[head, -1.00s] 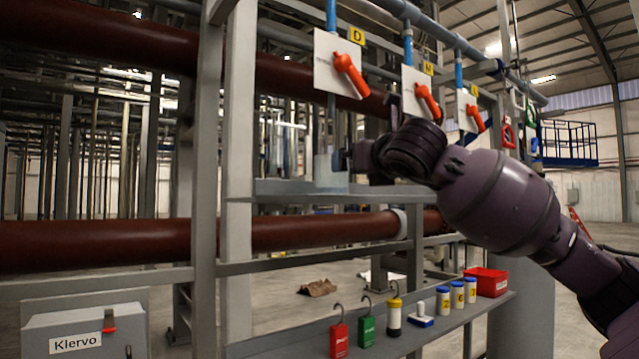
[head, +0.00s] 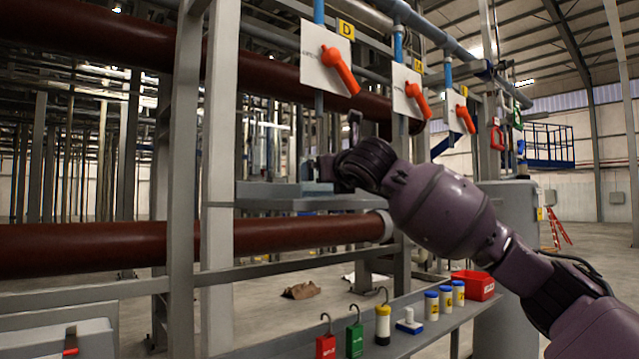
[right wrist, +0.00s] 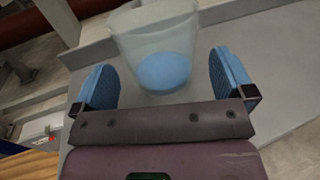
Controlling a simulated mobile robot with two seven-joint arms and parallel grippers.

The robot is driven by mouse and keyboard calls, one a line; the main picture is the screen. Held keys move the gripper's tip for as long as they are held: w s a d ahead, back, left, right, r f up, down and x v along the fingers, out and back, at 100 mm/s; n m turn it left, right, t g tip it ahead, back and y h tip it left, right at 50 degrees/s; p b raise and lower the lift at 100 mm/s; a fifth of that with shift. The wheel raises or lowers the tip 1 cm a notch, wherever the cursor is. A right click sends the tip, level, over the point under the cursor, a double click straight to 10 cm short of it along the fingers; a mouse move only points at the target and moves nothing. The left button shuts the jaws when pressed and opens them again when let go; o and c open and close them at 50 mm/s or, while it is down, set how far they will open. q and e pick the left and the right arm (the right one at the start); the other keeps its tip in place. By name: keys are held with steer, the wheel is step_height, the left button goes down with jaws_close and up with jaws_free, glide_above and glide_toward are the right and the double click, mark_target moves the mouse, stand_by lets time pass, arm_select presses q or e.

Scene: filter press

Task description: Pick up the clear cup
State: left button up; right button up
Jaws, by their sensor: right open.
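The clear cup (right wrist: 150,45) stands upright in the right wrist view, see-through with a blue disc at its bottom. It is on a grey ledge (right wrist: 275,85), which also shows in the head view (head: 280,203). My right gripper (right wrist: 165,80) is open, its two blue-padded fingers to the left and right of the cup's near side, with a gap on each side. In the head view the right gripper (head: 328,170) is at the ledge and mostly hides the cup. My left gripper is not in view.
A white panel with a red-orange lever (head: 322,65) is above the ledge, with two more to its right. A dark red pipe (head: 270,235) runs below the ledge. A lower shelf (head: 400,345) holds tags, several bottles and a red bin (head: 473,284).

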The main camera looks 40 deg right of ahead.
steer(key=x, duration=0.3)
steer(key=shift+w+p, duration=0.25)
steer(key=shift+p, duration=0.1)
steer(key=shift+w+d+f, duration=0.1)
steer(key=shift+w, duration=0.5)
steer(key=c, duration=0.7)
steer(key=shift+o, duration=0.2)
